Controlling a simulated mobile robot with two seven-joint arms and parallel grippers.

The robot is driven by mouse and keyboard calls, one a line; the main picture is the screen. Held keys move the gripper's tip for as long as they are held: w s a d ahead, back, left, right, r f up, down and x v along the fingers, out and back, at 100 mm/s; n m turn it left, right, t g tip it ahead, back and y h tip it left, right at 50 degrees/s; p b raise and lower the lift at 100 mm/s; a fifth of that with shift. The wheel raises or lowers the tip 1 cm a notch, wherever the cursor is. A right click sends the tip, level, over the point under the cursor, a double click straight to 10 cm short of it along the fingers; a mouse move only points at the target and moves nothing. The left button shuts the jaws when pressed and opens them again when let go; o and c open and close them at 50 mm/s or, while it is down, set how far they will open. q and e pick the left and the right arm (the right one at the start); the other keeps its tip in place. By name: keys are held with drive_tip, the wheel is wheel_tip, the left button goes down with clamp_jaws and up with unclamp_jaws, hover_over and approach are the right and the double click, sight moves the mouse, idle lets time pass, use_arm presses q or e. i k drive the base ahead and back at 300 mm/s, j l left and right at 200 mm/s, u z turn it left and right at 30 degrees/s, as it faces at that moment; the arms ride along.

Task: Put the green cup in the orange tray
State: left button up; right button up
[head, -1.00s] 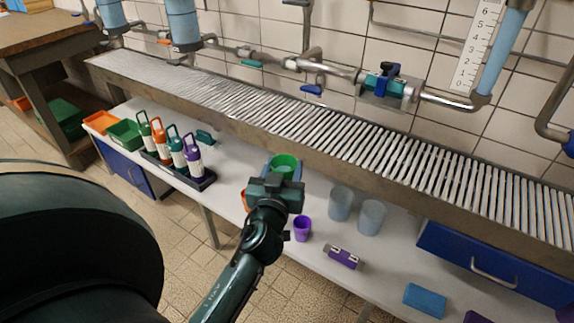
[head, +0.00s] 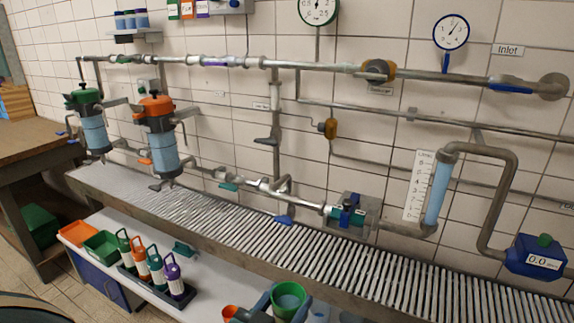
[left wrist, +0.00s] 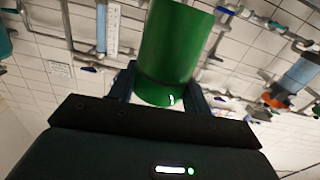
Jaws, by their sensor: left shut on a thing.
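The green cup (head: 288,303) shows at the bottom edge of the head view, with its open top facing up. My left gripper (head: 284,311) is shut on it, with one blue finger at each side. In the left wrist view the green cup (left wrist: 178,45) sits between the fingers of the left gripper (left wrist: 158,92). The orange tray (head: 78,234) stands at the left end of the white bench, well to the left of the cup. It looks empty. My right gripper is not in view.
A green tray (head: 102,246) stands beside the orange tray. A dark rack (head: 184,301) holds several bottles with coloured handles between the trays and the cup. A metal grating (head: 205,222) runs behind the bench.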

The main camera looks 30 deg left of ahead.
sight(80, 235)
drive_tip(key=k+j, duration=0.15)
drive_tip(key=j, duration=1.4)
drive_tip(key=k+j+u, duration=0.1)
drive_tip(key=j, duration=1.45)
drive_tip(key=k+j, duration=0.1)
drive_tip(key=j, duration=1.45)
drive_tip(key=k+j, duration=0.1)
drive_tip(key=j, duration=1.45)
drive_tip(key=i+j, duration=0.1)
drive_tip(key=i, duration=0.75)
drive_tip(key=u, duration=0.05)
